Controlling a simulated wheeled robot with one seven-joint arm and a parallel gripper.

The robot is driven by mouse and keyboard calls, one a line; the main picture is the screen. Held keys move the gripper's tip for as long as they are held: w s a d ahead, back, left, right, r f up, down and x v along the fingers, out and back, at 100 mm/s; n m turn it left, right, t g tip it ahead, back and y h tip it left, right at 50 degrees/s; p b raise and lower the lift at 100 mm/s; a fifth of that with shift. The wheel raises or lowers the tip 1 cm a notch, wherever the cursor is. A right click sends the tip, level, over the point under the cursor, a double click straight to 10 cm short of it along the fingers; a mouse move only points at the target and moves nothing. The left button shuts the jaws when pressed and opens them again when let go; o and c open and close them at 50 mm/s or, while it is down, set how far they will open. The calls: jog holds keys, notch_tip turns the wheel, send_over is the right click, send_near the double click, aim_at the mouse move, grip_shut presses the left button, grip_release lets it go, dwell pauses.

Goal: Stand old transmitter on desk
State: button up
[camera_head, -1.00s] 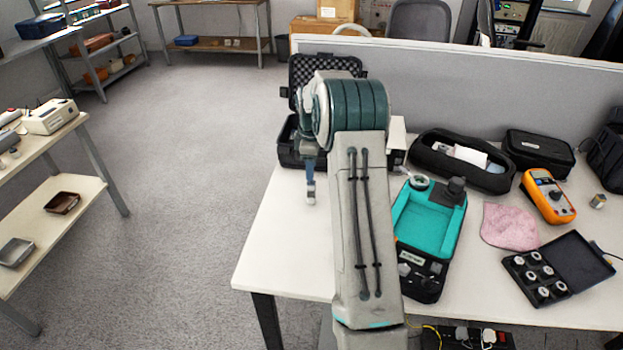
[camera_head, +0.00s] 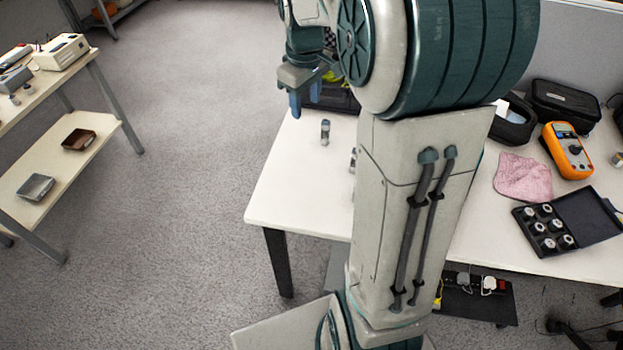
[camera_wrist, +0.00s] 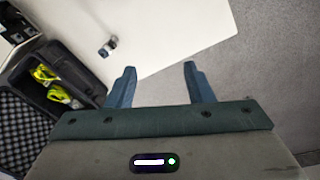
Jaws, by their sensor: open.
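In the wrist view the transmitter (camera_wrist: 107,47) is beyond and left of the fingers, on the white desk top (camera_wrist: 185,35). My gripper (camera_head: 305,100) is open and empty, raised above the desk's far left part and apart from the transmitter. In the wrist view both blue fingers of my gripper (camera_wrist: 160,68) are spread with nothing between them.
An open foam-lined case (camera_wrist: 85,68) holds yellow items. A second small object (camera_head: 352,160) is partly hidden behind my arm. A pink cloth (camera_head: 523,178), an orange multimeter (camera_head: 568,150) and a black box of small round parts (camera_head: 545,232) lie right. The desk's front left is clear.

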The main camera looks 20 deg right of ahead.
jog(key=s+a+f+m, duration=0.1)
jog(key=s+a+m, duration=0.2)
jog(key=s, duration=0.7)
jog(key=s+a+f+m+t, duration=0.1)
jog(key=s+a+m, duration=0.2)
jog(key=s, duration=0.6)
jog(key=shift+s+a+f+y, duration=0.3)
jog(key=shift+s+a, duration=0.05)
